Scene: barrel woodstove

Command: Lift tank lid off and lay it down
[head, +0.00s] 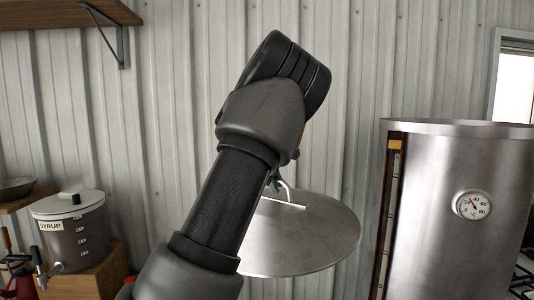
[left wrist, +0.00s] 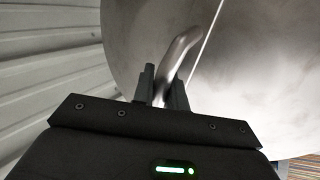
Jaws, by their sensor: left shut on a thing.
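The tank lid (head: 310,240) is a round, flat steel disc with a curved handle, held in the air left of the steel tank (head: 450,240) in the head view. My left gripper (head: 275,184) is shut on the lid's handle; my forearm hides much of it and the lid's left part. In the left wrist view the fingers of my left gripper (left wrist: 165,92) close around the bent handle, with the lid (left wrist: 265,75) filling the view behind. The tank has a round dial gauge and a level strip. My right gripper is not in view.
A grey syrup pot (head: 75,235) with a spigot stands on a wooden block (head: 95,278) at the left. A wooden shelf (head: 60,14) with a metal bracket is at the upper left. A corrugated wall (head: 180,100) lies behind. A window is at the right edge.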

